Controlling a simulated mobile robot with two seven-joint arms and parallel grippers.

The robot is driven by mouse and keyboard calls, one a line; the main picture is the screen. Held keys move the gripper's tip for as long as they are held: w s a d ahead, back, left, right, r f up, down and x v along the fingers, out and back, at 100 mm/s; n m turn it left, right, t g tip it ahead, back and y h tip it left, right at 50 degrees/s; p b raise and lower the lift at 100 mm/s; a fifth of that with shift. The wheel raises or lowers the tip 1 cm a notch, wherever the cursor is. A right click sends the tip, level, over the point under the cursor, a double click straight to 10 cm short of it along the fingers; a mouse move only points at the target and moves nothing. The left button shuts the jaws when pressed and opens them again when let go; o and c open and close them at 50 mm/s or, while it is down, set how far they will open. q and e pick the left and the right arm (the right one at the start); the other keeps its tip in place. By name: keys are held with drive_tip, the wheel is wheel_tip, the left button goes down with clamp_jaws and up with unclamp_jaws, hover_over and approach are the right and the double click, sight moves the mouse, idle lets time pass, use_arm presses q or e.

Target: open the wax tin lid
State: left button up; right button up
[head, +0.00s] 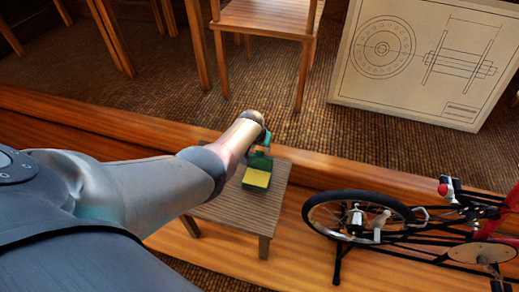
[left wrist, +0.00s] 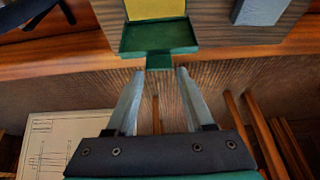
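The wax tin is a small green box with a yellow face (head: 257,178) on a low wooden table. Its lid (head: 260,162) appears swung up and back towards my left gripper. In the left wrist view the lid (left wrist: 160,38) shows as a rimmed green panel, with the yellow face (left wrist: 155,8) beyond it. A green tab (left wrist: 160,62) projects from the lid. My left gripper (left wrist: 160,70) has its fingers apart, one on each side of the tab, with a thin gap seeming to show. In the head view my left forearm partly hides this gripper (head: 264,141). My right gripper is out of view.
The small table (head: 225,208) has free room around the tin. A grey block (left wrist: 262,10) lies on it in the wrist view. A bicycle (head: 360,215) lies at the right. A drawing board (head: 410,85) and wooden chair (head: 265,20) stand behind.

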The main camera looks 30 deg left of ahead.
use_arm(q)
drive_tip(key=shift+o, duration=1.1)
drive_tip(key=shift+s+f, duration=0.25)
drive_tip(key=p+v, duration=1.1)
drive_tip(key=v, duration=0.4)
drive_tip(key=shift+r, duration=0.2)
